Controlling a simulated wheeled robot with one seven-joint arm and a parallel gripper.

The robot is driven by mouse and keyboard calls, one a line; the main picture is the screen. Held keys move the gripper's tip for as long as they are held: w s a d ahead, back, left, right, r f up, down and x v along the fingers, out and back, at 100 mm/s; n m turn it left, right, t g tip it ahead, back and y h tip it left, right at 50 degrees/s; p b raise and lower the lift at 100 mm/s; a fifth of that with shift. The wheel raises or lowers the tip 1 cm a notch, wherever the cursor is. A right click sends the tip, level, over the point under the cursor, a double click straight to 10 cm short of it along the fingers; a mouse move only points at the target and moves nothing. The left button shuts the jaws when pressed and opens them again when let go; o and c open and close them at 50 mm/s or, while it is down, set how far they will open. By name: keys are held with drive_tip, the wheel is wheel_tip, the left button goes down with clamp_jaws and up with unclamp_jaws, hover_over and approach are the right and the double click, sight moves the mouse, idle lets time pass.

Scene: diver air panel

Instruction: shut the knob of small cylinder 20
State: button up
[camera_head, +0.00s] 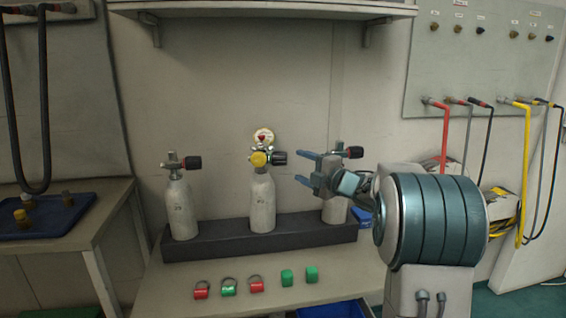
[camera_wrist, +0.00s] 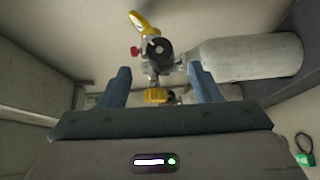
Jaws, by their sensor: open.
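Three small white cylinders stand in a dark rack (camera_head: 205,243): left (camera_head: 181,212), middle (camera_head: 262,205) and right (camera_head: 333,212). Their number labels are too small to read, so I cannot tell which is 20. The middle one carries a black side knob (camera_head: 280,157), a yellow knob (camera_head: 258,159) and a gauge (camera_head: 264,136). My gripper (camera_head: 304,169) is open and empty, pointing left at the middle valve, right of its black knob and apart from it. In the wrist view the black knob (camera_wrist: 158,50) appears between the fingertips, with the cylinder (camera_wrist: 250,57) lying sideways.
The right cylinder, with its own black knob (camera_head: 354,152), is partly hidden behind my gripper. The left one has a black knob (camera_head: 193,162) too. Red and green tags (camera_head: 256,286) lie on the bench front. A shelf (camera_head: 260,10) hangs above.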

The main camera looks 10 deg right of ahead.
sight(283, 158)
drive_tip(key=x, duration=0.8)
drive_tip(key=shift+w+a, duration=0.1)
drive_tip(key=shift+w, duration=0.1)
drive_tip(key=c, duration=1)
drive_tip(key=shift+a, duration=0.15)
drive_tip(key=shift+r, duration=0.1)
